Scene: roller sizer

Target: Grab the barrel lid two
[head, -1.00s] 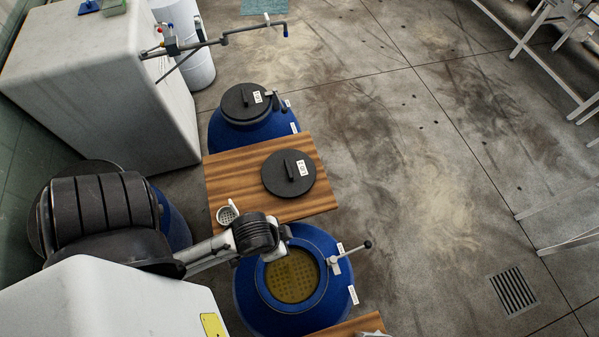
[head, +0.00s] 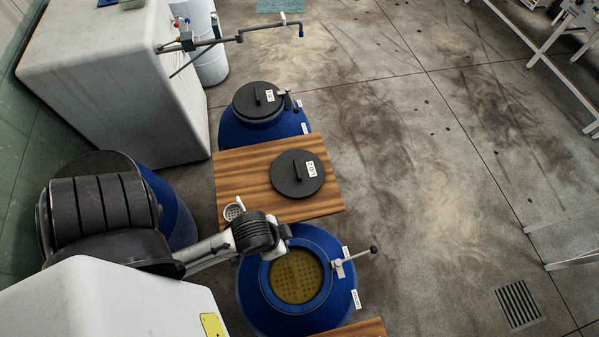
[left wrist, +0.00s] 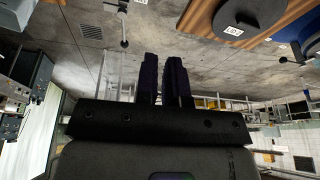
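A round black lid (head: 312,184) with a bar handle and a white label lies on a wooden board between two blue barrels. A second black labelled lid (head: 245,103) sits on the far barrel. My left arm reaches in over the near open barrel (head: 252,300); the gripper itself is not clear in the head view. In the left wrist view my left gripper (left wrist: 165,80) has its fingers close together with nothing seen between them. A labelled black lid (left wrist: 214,18) shows at the top, apart from the fingers. My right gripper is not in view.
A latch handle (head: 360,254) sticks out from the near barrel. A pipe with a tap (head: 262,29) stands behind the far barrel. The floor to the right is largely clear.

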